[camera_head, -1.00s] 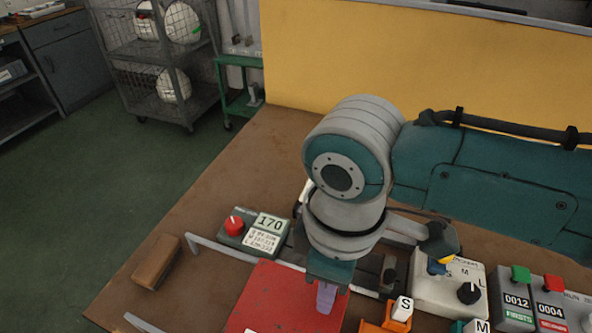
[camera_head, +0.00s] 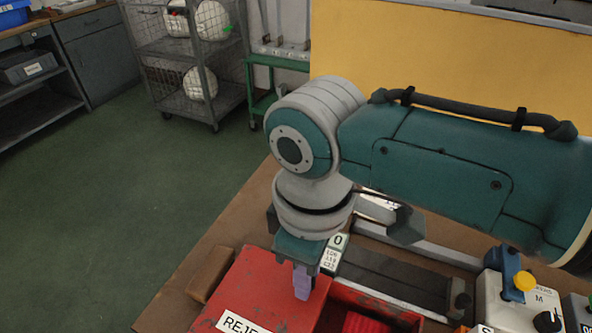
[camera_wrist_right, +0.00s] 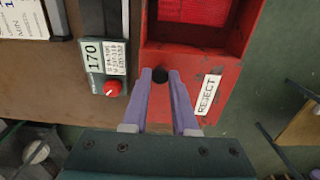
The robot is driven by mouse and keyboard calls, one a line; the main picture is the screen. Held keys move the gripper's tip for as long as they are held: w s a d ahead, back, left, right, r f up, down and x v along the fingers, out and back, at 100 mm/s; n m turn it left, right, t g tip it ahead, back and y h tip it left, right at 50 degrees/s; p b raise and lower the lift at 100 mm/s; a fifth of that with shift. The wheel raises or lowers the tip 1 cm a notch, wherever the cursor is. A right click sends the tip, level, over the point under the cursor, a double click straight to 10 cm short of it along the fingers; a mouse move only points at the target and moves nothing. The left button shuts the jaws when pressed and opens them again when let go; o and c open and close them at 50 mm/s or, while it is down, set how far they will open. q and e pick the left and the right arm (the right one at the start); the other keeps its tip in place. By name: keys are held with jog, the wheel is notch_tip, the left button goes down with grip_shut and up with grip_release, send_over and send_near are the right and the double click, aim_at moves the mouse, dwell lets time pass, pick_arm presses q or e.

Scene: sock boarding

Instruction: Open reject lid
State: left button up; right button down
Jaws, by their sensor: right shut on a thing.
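The red reject bin (camera_head: 395,309) sits at the bottom of the head view, partly cut off by the frame. Its red lid (camera_head: 250,281), with a white REJECT label, lies to the left of an opening where red ribbed material shows inside. In the right wrist view the lid (camera_wrist_right: 215,68) carries the label and a black knob (camera_wrist_right: 159,75). My right gripper (camera_head: 302,287) points down over the lid. Its purple fingers (camera_wrist_right: 160,82) are shut on the knob. My left gripper is not in view.
A brown block (camera_head: 210,273) lies left of the lid, near the table edge. A control box with a yellow button (camera_head: 524,281) is at the right. Green floor is clear at left.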

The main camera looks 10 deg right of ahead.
jog(key=c, duration=0.7)
grip_release()
jog(key=shift+d, duration=0.1)
notch_tip(320, 180, up, 10)
jog(key=shift+f+p, duration=0.1)
jog(key=shift+p, duration=1.15)
jog(key=shift+s, duration=0.1)
